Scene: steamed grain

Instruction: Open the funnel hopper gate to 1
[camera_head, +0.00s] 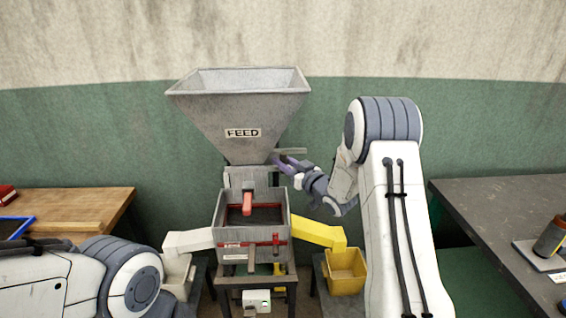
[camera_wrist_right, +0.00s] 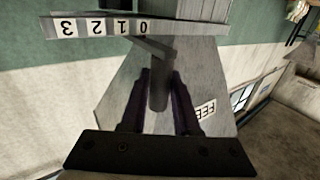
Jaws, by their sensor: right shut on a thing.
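The grey funnel hopper (camera_head: 240,110), labelled FEED, stands over the machine. My right gripper (camera_head: 283,160) is at the right side of its neck. In the right wrist view the gripper (camera_wrist_right: 160,105) is shut on the grey gate handle (camera_wrist_right: 158,92), which lies between its dark fingers. A scale plate (camera_wrist_right: 95,26) reads 3, 2, 1, 0 upside down. The handle's arm meets the plate close to the 0 mark. The gate plate itself is hidden. My left arm shows at the lower left, but its gripper is out of view.
Below the hopper is a grey box (camera_head: 222,237) with red levers, a white chute (camera_head: 188,241) and a yellow chute (camera_head: 318,231). A yellow bin (camera_head: 346,271) stands at the right. A wooden table (camera_head: 80,207) is left and a dark table (camera_head: 495,215) right.

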